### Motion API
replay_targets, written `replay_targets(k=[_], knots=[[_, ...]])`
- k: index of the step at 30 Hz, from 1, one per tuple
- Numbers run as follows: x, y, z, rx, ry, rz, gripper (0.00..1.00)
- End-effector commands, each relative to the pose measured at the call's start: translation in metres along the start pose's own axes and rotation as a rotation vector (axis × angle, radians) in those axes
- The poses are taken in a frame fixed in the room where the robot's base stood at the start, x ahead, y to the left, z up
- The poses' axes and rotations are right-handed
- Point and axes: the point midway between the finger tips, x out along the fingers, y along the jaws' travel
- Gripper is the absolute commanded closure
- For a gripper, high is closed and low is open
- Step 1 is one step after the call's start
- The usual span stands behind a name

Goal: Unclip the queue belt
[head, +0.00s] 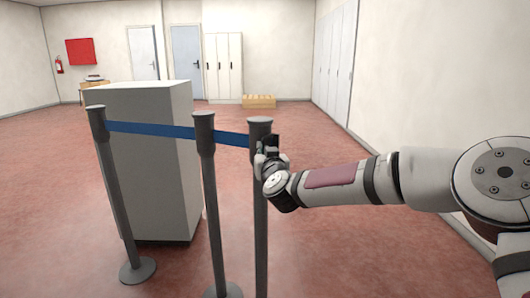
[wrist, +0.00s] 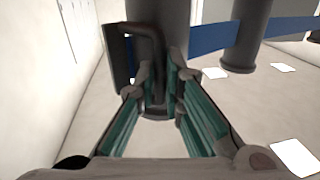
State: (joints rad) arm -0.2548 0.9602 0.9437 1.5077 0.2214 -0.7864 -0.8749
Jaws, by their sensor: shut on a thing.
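The blue queue belt (head: 150,130) runs across three grey posts, from the left post (head: 112,180) past the middle post (head: 207,190) to the right post (head: 260,220). It also shows in the wrist view (wrist: 207,37). My gripper (head: 268,150) is at the top of the right post, partly hiding the belt's end there. In the wrist view my gripper's green-padded fingers (wrist: 160,88) are closed around the dark bent handle of the belt clip (wrist: 150,35), in front of the post. Whether the clip is still seated on the post cannot be told.
A tall grey block (head: 150,170) stands behind the belt, between the left and middle posts. A wall with tall white doors (head: 335,60) is on the right. The red floor beyond is mostly clear.

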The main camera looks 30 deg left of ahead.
Motion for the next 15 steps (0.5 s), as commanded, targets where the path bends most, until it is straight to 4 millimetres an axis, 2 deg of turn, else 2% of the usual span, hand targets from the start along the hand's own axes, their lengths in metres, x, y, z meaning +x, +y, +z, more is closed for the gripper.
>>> replay_targets(k=[15], knots=[[0.0089,-0.0085,-0.0001,0.001,0.001,0.005,1.0]])
